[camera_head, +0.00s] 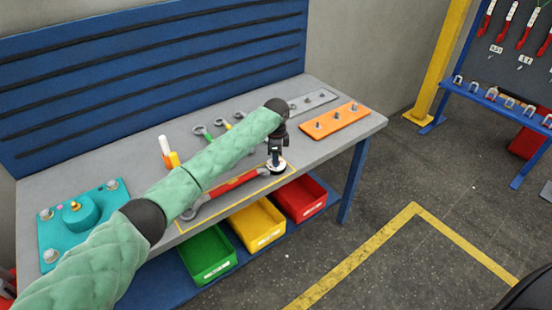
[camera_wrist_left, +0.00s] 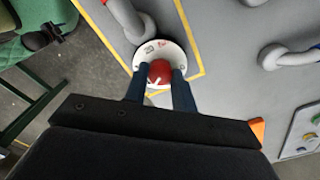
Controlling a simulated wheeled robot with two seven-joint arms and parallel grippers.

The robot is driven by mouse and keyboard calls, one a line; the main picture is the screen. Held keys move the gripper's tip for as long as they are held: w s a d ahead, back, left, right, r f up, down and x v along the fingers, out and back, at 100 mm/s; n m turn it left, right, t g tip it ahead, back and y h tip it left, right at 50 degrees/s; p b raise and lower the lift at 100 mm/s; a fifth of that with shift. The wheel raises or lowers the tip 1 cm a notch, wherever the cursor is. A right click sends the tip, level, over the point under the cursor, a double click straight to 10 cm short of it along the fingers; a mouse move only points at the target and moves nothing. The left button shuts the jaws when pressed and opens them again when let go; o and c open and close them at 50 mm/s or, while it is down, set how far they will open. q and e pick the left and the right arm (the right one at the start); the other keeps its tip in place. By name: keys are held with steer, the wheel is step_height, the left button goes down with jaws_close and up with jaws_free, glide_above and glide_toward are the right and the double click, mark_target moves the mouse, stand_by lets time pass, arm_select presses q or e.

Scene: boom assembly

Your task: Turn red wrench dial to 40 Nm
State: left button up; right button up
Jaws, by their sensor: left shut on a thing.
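The red wrench (camera_head: 238,182) lies on the grey workbench (camera_head: 335,150) near its front edge, partly hidden by my left arm. At its right end is a round white dial plate (camera_head: 277,170). In the left wrist view the white dial plate (camera_wrist_left: 172,45) carries small black and red marks, too small to read surely, and a red knob (camera_wrist_left: 160,72) with a white pointer line in the middle. My left gripper (camera_head: 276,158) points down over the dial. In the left wrist view its fingers (camera_wrist_left: 161,76) are shut on the knob's two sides. My right gripper is out of view.
An orange plate (camera_head: 345,118) with studs and a grey plate (camera_head: 318,99) lie right of the dial. Several spanners (camera_head: 201,131) lie behind. A teal fixture (camera_head: 60,232) stands at left. Green (camera_head: 208,269), yellow (camera_head: 257,238) and red (camera_head: 304,210) bins sit below the front edge.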

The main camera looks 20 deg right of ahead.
arm_select(q)
steer(key=shift+m, duration=0.4)
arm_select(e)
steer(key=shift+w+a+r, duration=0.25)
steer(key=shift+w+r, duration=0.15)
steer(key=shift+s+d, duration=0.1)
arm_select(q)
steer(key=o, duration=1)
steer(key=shift+r+b, duration=0.35)
steer(key=shift+r, duration=0.1)
steer(key=shift+r+b, duration=1.2)
steer(key=shift+r, duration=2.3)
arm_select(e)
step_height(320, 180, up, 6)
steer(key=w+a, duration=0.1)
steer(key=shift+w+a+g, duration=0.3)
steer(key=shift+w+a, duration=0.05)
